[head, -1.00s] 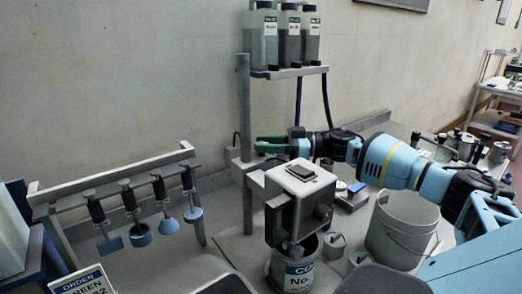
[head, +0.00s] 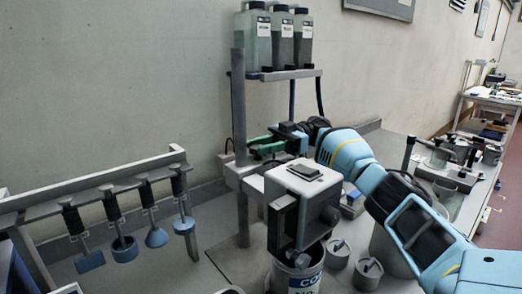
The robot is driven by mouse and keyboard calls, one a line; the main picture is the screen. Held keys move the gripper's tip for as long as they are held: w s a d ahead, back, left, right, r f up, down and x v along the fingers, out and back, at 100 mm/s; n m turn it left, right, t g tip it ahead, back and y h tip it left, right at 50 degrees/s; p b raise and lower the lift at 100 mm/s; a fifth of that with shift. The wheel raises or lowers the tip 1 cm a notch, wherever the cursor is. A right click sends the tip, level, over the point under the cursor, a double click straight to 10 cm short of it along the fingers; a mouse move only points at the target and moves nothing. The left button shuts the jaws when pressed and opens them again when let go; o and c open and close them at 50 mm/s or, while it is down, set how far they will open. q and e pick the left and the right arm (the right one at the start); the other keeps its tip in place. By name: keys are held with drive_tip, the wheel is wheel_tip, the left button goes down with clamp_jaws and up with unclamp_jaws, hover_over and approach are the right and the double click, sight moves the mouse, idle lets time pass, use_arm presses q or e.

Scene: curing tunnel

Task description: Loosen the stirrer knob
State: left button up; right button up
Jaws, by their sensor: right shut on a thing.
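The stirrer (head: 305,190) is a light grey box-shaped head beside an upright post (head: 239,120), over an open can (head: 296,272) with a blue and white label. My right gripper (head: 266,146), with green fingers, reaches behind the stirrer head to the clamp area at the post. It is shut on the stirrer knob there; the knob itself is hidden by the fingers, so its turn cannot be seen. My left gripper is not in view.
Bottles (head: 277,38) stand on a shelf above the gripper. A rack (head: 100,195) with several hanging stirring tools is at left. A bucket (head: 392,245) and small cans (head: 368,272) stand below my right arm. The bench between rack and post is mostly clear.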

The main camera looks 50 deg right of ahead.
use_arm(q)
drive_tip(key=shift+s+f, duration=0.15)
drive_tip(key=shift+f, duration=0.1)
use_arm(e)
drive_tip(key=shift+n+g, duration=0.3)
drive_tip(key=shift+g, duration=0.2)
drive_tip(key=o, duration=1)
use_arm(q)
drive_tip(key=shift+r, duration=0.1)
